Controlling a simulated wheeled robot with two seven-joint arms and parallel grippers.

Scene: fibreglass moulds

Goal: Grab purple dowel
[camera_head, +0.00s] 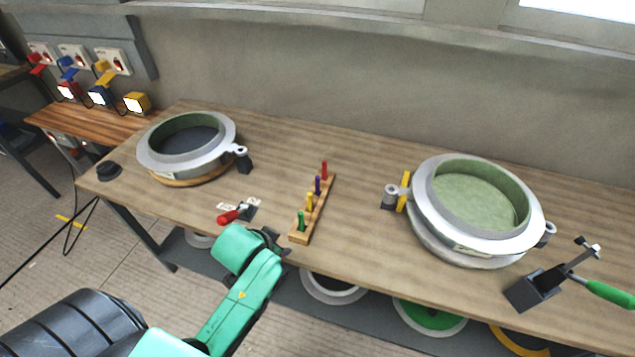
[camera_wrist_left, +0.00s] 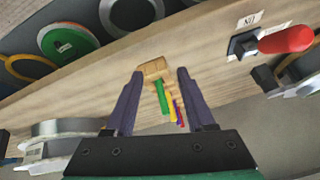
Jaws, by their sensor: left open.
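The purple dowel (camera_head: 318,184) stands upright in a wooden rack (camera_head: 325,199) on the table, between a yellow dowel (camera_head: 309,201) and a red dowel (camera_head: 324,169). A green dowel (camera_head: 301,219) stands at the rack's near end. My left gripper (camera_head: 278,243) is at the table's front edge, left of the rack's near end and apart from it. In the left wrist view the open fingers (camera_wrist_left: 154,100) frame the rack (camera_wrist_left: 154,67) and its dowels, with nothing held. The purple dowel (camera_wrist_left: 179,117) is partly hidden there. My right gripper is not in view.
A red-handled switch (camera_head: 235,214) lies left of the rack, close to my left gripper. Round moulds stand left (camera_head: 187,146) and right (camera_head: 474,208). A green-handled lever (camera_head: 565,281) is at the far right. Wood around the rack is clear.

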